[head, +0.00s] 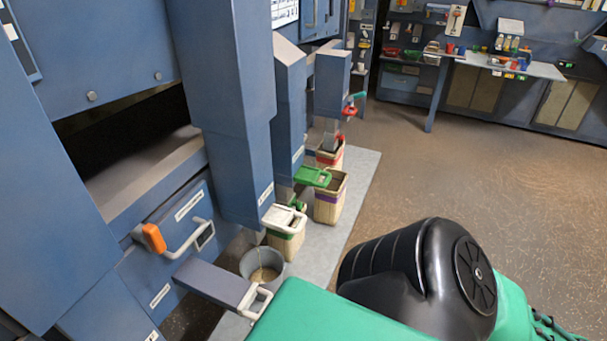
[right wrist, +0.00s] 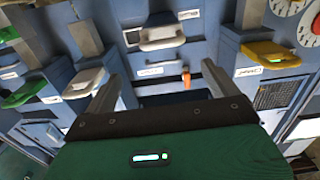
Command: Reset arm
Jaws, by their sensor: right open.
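My right gripper (right wrist: 160,86) shows in the right wrist view. Its two grey fingers stand wide apart with nothing between them. Beyond them is a blue machine front with a pale handle (right wrist: 160,40) and an orange grip (right wrist: 186,80). In the head view a green and black arm of mine fills the bottom right, and its gripper is out of the picture. My left gripper shows in neither view.
In the head view, a grey bucket (head: 262,268) and several bins, such as the purple-banded bin (head: 330,203), line the blue machine. An orange-gripped handle (head: 154,238) juts out. A workbench (head: 515,67) stands far back; open floor (head: 500,160) lies right.

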